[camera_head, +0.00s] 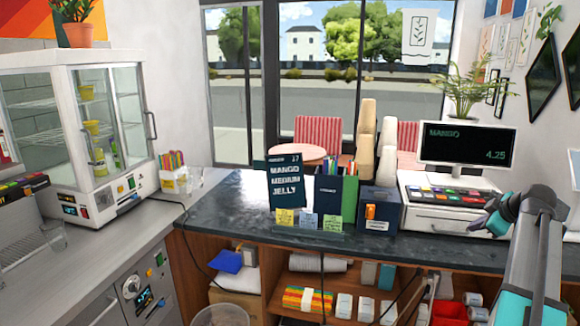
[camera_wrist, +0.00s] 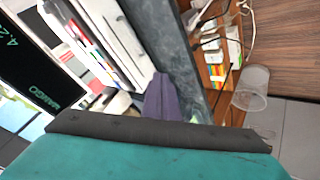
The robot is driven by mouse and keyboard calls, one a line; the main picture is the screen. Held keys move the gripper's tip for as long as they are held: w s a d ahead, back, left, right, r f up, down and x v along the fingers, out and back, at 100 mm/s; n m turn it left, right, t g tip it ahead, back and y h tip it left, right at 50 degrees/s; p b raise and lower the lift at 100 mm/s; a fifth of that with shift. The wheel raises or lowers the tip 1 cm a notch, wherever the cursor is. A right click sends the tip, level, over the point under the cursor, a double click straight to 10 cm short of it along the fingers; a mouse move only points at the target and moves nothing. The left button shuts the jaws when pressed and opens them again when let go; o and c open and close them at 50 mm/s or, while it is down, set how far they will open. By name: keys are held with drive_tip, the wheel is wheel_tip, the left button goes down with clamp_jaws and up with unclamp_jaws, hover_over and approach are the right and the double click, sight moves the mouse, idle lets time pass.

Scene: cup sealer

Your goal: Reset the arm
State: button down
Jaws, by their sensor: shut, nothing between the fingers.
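My arm (camera_head: 538,255), grey with teal parts, rises at the right side of the head view, in front of the counter. My gripper (camera_head: 478,223) is at its upper end, close in front of the cash register (camera_head: 450,205) in the picture. The dark purple-grey fingers point left and are shut with nothing held. In the wrist view the fingers (camera_wrist: 160,97) show as one dark wedge above my teal wrist housing. The register and its screen (camera_wrist: 42,62) lie on the left of that view, tilted on their side.
The dark counter (camera_head: 230,215) carries a menu board (camera_head: 281,182), cup stacks (camera_head: 386,150) and a register display (camera_head: 466,146). A glass cabinet (camera_head: 75,130) stands at left. Shelves below hold boxes. A clear bin (camera_wrist: 250,88) stands on the floor.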

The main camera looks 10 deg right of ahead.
drive_tip(key=w+a+f+n+g+y+b, duration=0.15)
drive_tip(key=w+a+f, duration=0.25)
drive_tip(key=a+f, duration=0.7)
drive_tip(key=w+a+f+n+g+y, duration=0.1)
drive_tip(key=w+a+f+y, duration=0.15)
drive_tip(key=a+f, duration=0.8)
drive_tip(key=s+a+f+g+b, duration=0.1)
drive_tip(key=s+a+f+g, duration=0.15)
drive_tip(key=a+f, duration=0.75)
drive_tip(key=s+a+f+g, duration=0.2)
drive_tip(key=s+a+f, duration=0.35)
drive_tip(key=f, duration=0.85)
drive_tip(key=s+a+f+g+b, duration=0.1)
drive_tip(key=s+a+f+g, duration=0.3)
drive_tip(key=s+a+f, duration=1.1)
drive_tip(key=s+f+m+g+h, duration=0.1)
drive_tip(key=s+m, duration=0.4)
drive_tip(key=s, duration=0.5)
drive_tip(key=s+d+f+m+g+h, duration=0.1)
drive_tip(key=s+f+m, duration=0.4)
drive_tip(key=s, duration=0.6)
drive_tip(key=shift+f+g+h+b, duration=0.25)
drive_tip(key=shift+g+h+b, duration=0.25)
drive_tip(key=shift+g, duration=0.4)
